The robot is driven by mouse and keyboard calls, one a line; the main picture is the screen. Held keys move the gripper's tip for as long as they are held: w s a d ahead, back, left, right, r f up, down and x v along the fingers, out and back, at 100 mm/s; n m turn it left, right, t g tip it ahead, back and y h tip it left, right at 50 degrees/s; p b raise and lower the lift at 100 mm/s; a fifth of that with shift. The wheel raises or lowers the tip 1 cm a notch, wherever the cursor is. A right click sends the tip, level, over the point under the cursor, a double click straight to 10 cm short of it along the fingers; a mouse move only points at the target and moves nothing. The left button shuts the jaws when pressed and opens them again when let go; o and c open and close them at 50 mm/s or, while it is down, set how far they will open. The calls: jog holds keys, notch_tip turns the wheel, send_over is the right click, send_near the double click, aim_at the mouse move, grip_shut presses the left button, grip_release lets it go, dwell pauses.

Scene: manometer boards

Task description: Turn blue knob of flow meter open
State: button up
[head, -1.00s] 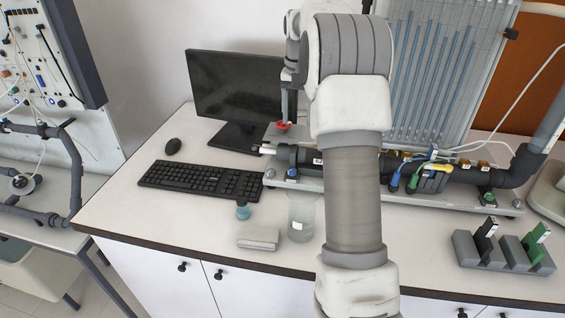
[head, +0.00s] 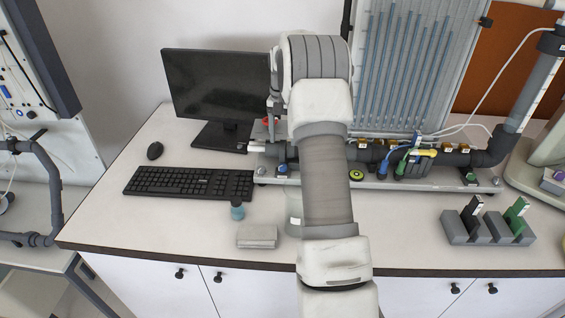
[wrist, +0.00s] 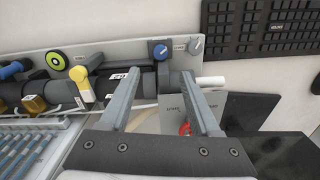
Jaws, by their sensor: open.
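The blue knob (wrist: 160,50) sits on a grey plate by the end of a black pipe fitting in the wrist view. It also shows in the head view (head: 283,169), left of my arm. The flow meter's black pipe (head: 400,160) runs along the base of the manometer board. My gripper (wrist: 160,74) is open, its two fingers spread on either side of the pipe end, and the blue knob shows just beyond the gap between the fingertips. No contact with the knob is visible. In the head view my arm hides most of the gripper.
A keyboard (head: 187,183), monitor (head: 215,90) and small blue bottle (head: 237,209) stand to the left. A beaker (head: 293,208) is partly behind my arm.

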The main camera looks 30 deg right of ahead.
aim_at(283, 165)
notch_tip(283, 165, down, 10)
jog(key=shift+f+p, duration=0.15)
jog(key=shift+p, duration=0.2)
grip_shut()
